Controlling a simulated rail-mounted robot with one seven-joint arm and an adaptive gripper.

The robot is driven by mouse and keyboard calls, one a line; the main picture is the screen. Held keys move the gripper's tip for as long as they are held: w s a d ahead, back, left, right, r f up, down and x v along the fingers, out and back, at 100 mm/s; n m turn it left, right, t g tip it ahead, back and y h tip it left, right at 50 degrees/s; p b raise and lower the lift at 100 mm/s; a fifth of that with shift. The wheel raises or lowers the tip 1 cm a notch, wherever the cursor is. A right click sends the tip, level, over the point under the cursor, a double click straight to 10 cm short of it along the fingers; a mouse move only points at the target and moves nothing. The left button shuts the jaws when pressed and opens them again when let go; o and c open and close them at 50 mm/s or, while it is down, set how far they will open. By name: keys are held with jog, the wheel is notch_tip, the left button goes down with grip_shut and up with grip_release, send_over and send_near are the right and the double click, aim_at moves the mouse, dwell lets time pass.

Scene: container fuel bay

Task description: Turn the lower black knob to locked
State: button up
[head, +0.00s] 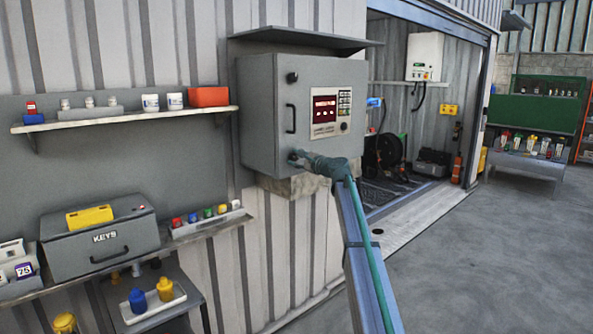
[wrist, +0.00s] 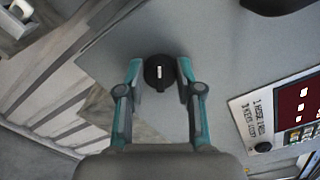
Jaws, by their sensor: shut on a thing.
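The lower black knob (wrist: 158,74) is round with a short white mark and sits on the grey panel door. In the wrist view the mark runs nearly up and down the picture. My gripper (wrist: 159,70) is shut on this knob, one teal finger on each side of it. The upper black knob (head: 292,77) is near the top left of the box door.
A black door handle (head: 290,118) lies between the knobs. A small roof (head: 300,40) overhangs the box. Shelves with a grey key box (head: 100,240) stand at the left.

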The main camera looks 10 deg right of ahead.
jog(key=n+b, duration=0.4)
jog(key=b, duration=0.1)
jog(key=shift+f, duration=0.3)
jog(key=shift+r+n+b, duration=0.15)
jog(key=shift+n+b, duration=0.7)
jog(key=shift+n, duration=0.15)
jog(key=o, duration=1.2)
jog(key=shift+c, duration=0.2)
jog(key=v, duration=1.2)
